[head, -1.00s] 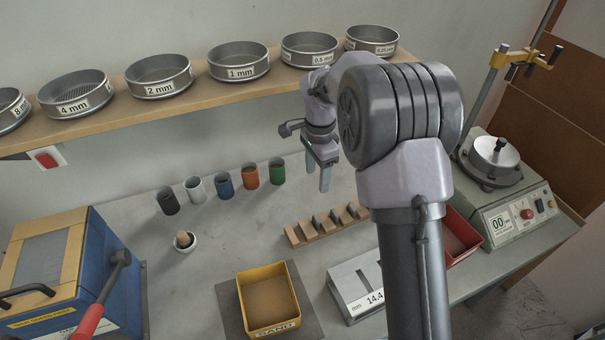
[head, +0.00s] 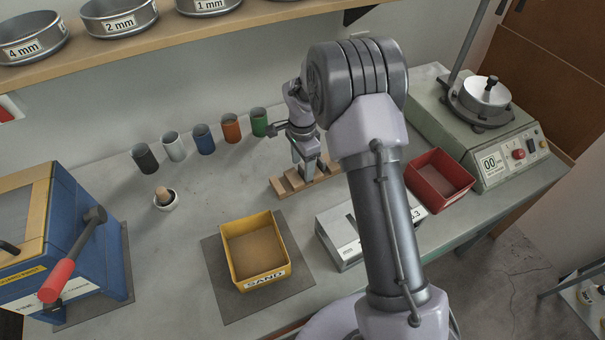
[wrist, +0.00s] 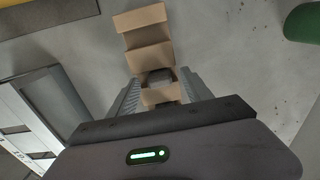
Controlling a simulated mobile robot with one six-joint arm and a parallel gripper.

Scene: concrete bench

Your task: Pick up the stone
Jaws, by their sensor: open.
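A wooden slotted rack (head: 285,188) stands on the bench and also shows in the wrist view (wrist: 145,22). A small dark grey stone (wrist: 158,76) sits in one of its slots. In the head view the stone is hidden behind my gripper. My gripper (head: 307,170) is open and pointing down at the rack. In the wrist view its fingers (wrist: 159,88) stand on either side of the stone, with no clear contact to be seen.
A grey gauge box (head: 342,232) stands in front of the rack, a red bin (head: 440,180) to its right. A yellow sand tray (head: 256,250) is front left.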

